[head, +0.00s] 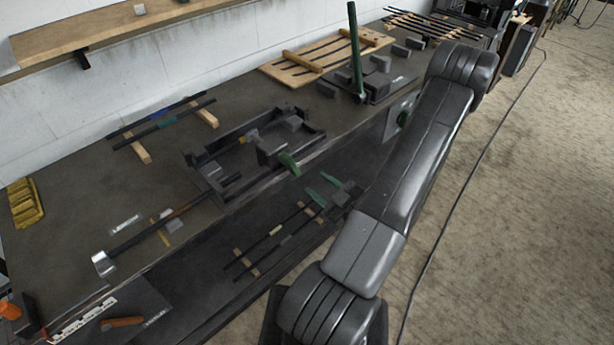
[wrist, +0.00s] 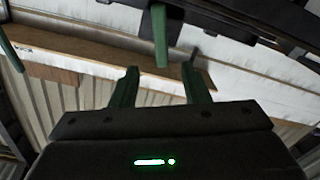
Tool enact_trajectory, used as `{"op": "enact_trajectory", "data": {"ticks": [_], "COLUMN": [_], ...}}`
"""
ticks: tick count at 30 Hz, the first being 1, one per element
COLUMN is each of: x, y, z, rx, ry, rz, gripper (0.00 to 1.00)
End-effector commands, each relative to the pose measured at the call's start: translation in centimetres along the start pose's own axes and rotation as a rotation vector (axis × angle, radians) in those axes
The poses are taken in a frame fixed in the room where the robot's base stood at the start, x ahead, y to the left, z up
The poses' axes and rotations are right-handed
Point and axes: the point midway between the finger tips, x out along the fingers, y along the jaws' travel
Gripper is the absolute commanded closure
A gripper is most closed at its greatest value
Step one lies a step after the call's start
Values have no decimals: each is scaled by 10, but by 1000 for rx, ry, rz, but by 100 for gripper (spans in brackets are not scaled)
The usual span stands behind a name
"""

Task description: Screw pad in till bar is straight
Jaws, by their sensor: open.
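A dark frame-like fixture (head: 215,180) sits on the bench near its front edge. A green handle (head: 288,162) sticks out at its front right; it appears to be the screw's handle. I cannot make out the pad, or whether the bar in the fixture is bent. My gripper (head: 322,188) is in front of the bench, just right of and below the green handle, with two green fingers apart. In the wrist view my gripper (wrist: 160,80) is open and empty. A green upright piece (wrist: 159,35) shows beyond the gap between its fingertips, apparently the handle, not touched.
A long hammer-like tool (head: 104,263) lies at the bench's left. Dark rods lie on wooden strips (head: 202,113) at the back and on a lower shelf (head: 248,262). A green post (head: 355,50) stands at the back right. Open floor (head: 530,210) lies to the right.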

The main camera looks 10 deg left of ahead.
Motion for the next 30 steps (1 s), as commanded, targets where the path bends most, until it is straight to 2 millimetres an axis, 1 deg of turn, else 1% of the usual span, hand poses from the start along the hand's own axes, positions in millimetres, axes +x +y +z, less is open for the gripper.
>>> {"op": "enact_trajectory", "data": {"ticks": [5, 30], "x": [0, -1], "y": [0, 1], "z": [6, 14], "rx": [-338, -2261], "ry": [1, 2], "rz": [0, 0], "gripper": [58, 58]}}
